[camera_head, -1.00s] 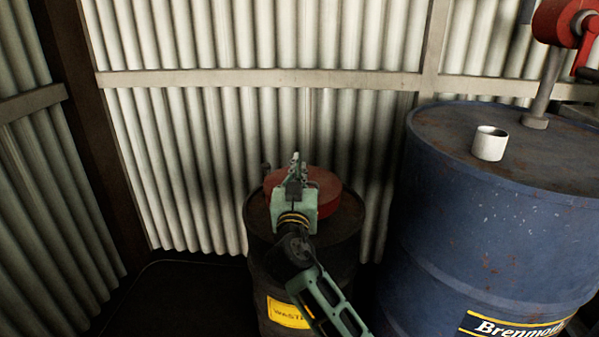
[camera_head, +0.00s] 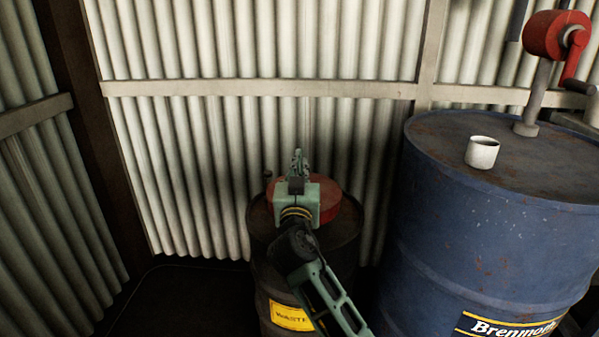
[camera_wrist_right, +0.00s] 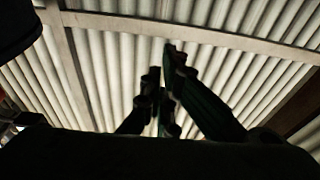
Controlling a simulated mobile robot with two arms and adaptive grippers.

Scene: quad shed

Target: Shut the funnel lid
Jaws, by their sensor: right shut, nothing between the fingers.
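The red funnel (camera_head: 329,203) sits on top of the dark waste drum (camera_head: 262,262). Its round red top looks flat, and my right gripper hides its middle, so I cannot tell its lid apart from its body. My right gripper (camera_head: 298,158) is over the funnel in the head view, its fingers pointing up and away. The fingers are shut and hold nothing. In the wrist view the gripper (camera_wrist_right: 163,85) shows dark against the wall, and no funnel can be made out there. Whether it touches the funnel I cannot tell. My left gripper is not in view.
A large blue drum (camera_head: 470,235) stands close on the right, with a white mug (camera_head: 482,153) and a red hand pump (camera_head: 553,38) on top. A corrugated metal wall (camera_head: 200,160) is close behind. Dark floor (camera_head: 190,300) is free left of the waste drum.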

